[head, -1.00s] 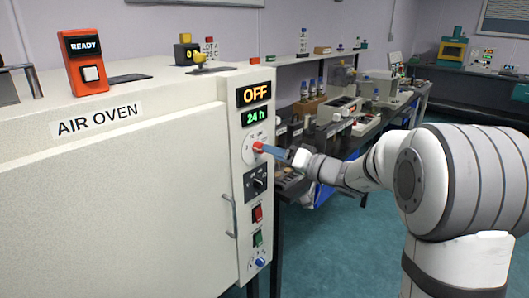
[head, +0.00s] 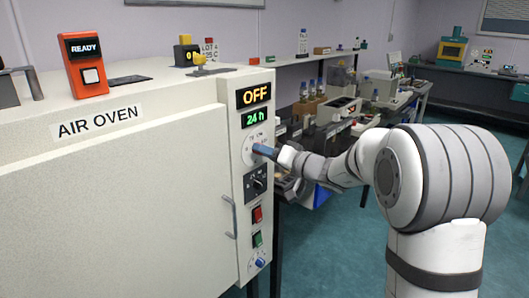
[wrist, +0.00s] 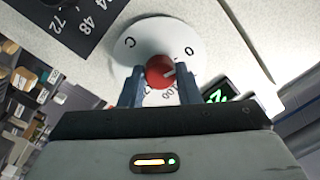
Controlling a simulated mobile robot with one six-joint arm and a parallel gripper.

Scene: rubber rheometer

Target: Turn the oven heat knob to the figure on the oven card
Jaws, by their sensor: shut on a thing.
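The red heat knob (wrist: 158,73) sits in the middle of a round white dial (wrist: 150,40) in the wrist view. A white pointer line on it slants toward the side where a "0" is printed. My gripper (wrist: 160,85) has its two blue-grey fingers on either side of the knob, shut on it. In the head view my gripper (head: 264,151) reaches the dial (head: 248,146) from the right and hides the knob. The card (head: 210,46) stands on top of the oven, partly covered; it reads "LOT 4" above a figure seeming to end in "25 C".
The oven panel shows "OFF" (head: 253,95) and "24 h" (head: 254,118) above the dial. A black timer knob (head: 257,184), a red switch (head: 257,214) and a green switch (head: 257,240) sit below. The door handle (head: 231,217) is left of them. A crowded bench stands behind my arm.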

